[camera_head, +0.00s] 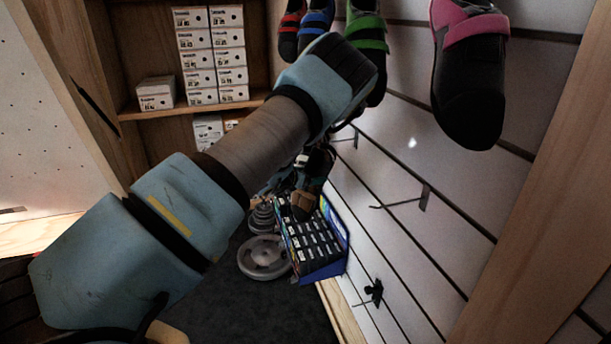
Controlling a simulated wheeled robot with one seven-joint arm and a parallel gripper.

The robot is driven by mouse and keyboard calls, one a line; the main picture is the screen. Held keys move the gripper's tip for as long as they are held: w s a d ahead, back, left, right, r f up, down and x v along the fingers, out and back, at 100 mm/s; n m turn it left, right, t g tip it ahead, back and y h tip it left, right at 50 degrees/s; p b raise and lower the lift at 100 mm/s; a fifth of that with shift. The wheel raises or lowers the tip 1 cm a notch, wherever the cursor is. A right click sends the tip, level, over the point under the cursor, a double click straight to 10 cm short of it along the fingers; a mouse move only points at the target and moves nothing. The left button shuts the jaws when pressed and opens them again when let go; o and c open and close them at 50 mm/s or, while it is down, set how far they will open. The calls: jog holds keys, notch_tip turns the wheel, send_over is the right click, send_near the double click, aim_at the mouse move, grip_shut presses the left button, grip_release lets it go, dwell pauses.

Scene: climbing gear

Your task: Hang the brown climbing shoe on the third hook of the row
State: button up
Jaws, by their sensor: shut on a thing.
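The brown climbing shoe (304,203) hangs below the end of my arm, its brown toe pointing down. My gripper (321,157) is shut on its upper part. The jaws are small, dark and partly hidden by my arm. The shoe appears in front of the blue box and left of the slatted wall. Bare metal hooks stick out of the wall: one (348,137) just right of my gripper and one (408,201) farther right. Any other hooks of this row are hidden or cannot be made out.
Red (289,32), blue (316,22), green (368,40) and pink-and-black (470,75) shoes hang above. A blue display box (325,262) and a grey round plate (264,258) sit on the dark surface below. White boxes (211,60) fill shelves behind.

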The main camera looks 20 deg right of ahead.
aim_at(324, 175)
jog(key=shift+s+d, duration=0.15)
jog(key=shift+d, duration=1.4)
jog(key=shift+s+d+f+b, duration=0.1)
jog(key=shift+d+f+b, duration=0.6)
jog(key=shift+b, duration=0.3)
jog(key=shift+r, duration=0.1)
jog(key=o, duration=1.4)
jog(key=shift+c, duration=0.2)
